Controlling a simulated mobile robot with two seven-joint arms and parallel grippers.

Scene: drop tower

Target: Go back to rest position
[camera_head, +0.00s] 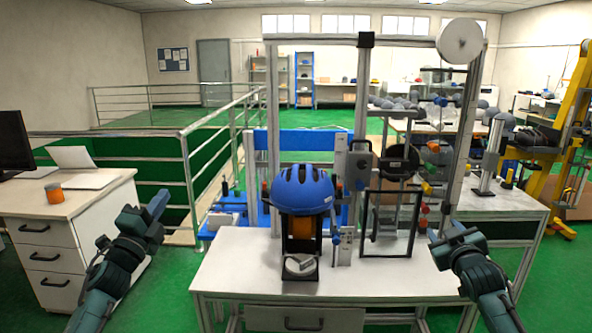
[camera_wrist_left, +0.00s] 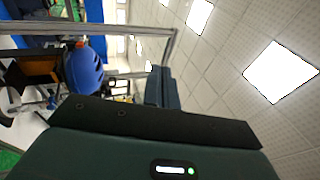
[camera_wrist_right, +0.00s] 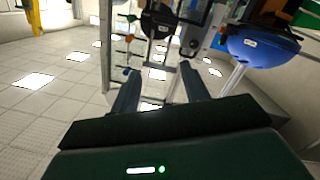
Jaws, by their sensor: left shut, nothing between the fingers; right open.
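My left gripper (camera_head: 157,205) is raised at the left, between the white drawer desk and the drop tower. It is shut and empty; its closed fingers show in the left wrist view (camera_wrist_left: 162,88). My right gripper (camera_head: 453,237) is over the right front corner of the tower's table. It is open, with its two fingers apart in the right wrist view (camera_wrist_right: 158,88) and nothing between them. Both grippers are clear of the blue helmet (camera_head: 303,189), which sits on the tower's stand in the middle. The helmet also shows in both wrist views (camera_wrist_left: 84,70) (camera_wrist_right: 262,45).
The drop tower's white table (camera_head: 235,276) stands in front, with a black frame (camera_head: 365,225) on it. The drawer desk (camera_head: 75,213) with an orange cup (camera_head: 54,193) is at the left. A metal railing (camera_head: 187,165) runs behind. Green floor is free between desk and table.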

